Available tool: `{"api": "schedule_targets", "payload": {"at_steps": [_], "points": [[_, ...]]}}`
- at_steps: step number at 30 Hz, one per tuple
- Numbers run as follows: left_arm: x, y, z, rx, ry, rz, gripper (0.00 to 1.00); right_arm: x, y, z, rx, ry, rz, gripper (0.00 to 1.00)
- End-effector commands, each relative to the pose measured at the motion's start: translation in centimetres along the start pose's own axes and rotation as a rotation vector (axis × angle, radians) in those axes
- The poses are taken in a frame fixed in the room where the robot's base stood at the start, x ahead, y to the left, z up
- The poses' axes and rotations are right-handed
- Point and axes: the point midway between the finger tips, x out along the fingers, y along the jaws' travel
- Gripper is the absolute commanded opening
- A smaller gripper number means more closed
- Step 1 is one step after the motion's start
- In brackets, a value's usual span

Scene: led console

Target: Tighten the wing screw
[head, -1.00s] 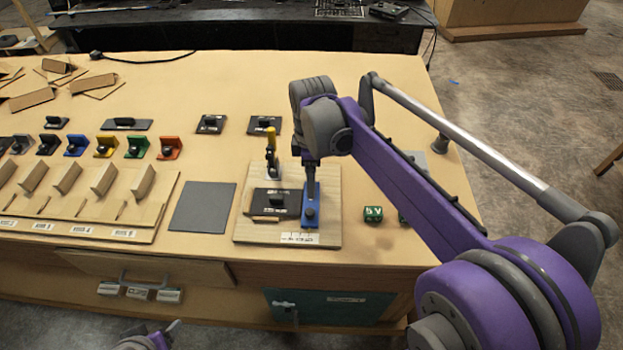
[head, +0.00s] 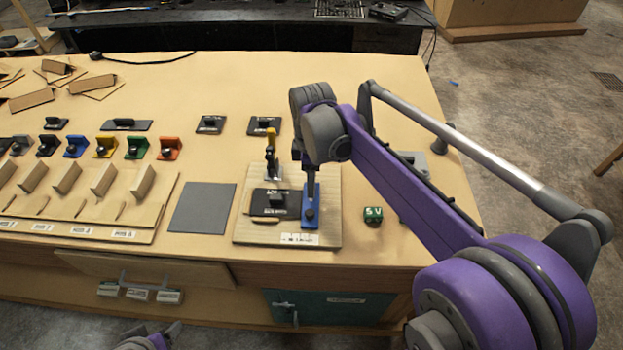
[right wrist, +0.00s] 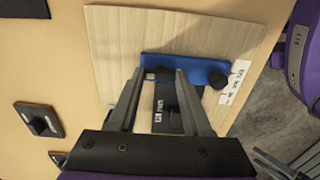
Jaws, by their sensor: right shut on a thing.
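A wooden board (head: 329,190) on the table carries a blue piece (head: 309,217) with a dark knob at its near end. The blue piece also shows in the right wrist view (right wrist: 196,66), with its knob (right wrist: 218,80) at the right. My right gripper (head: 310,191) is over the far end of the blue piece. In the right wrist view its fingertips (right wrist: 165,73) close around a small dark part, which I take for the wing screw (right wrist: 159,74); they mostly hide it. Part of my left gripper (head: 168,334) shows at the bottom edge.
Also on the board are a black block (head: 274,203) and a yellow-handled clamp (head: 271,150). A grey mat (head: 203,208) lies left of it. Several coloured brackets fill the left side.

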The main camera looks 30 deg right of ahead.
Motion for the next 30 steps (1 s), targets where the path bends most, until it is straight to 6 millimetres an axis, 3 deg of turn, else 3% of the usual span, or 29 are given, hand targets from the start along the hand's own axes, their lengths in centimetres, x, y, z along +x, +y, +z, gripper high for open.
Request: {"api": "schedule_targets", "payload": {"at_steps": [11,30], "points": [[0.07,0.0,0.08,0.0,-0.001,0.0,0.78,0.01,0.0,0.0,0.111,0.0,0.0,0.0],[0.32,0.0,0.36,0.0,-0.003,0.0,0.78,-0.03,0.01,0.01,0.687,0.0,0.0,0.0]]}}
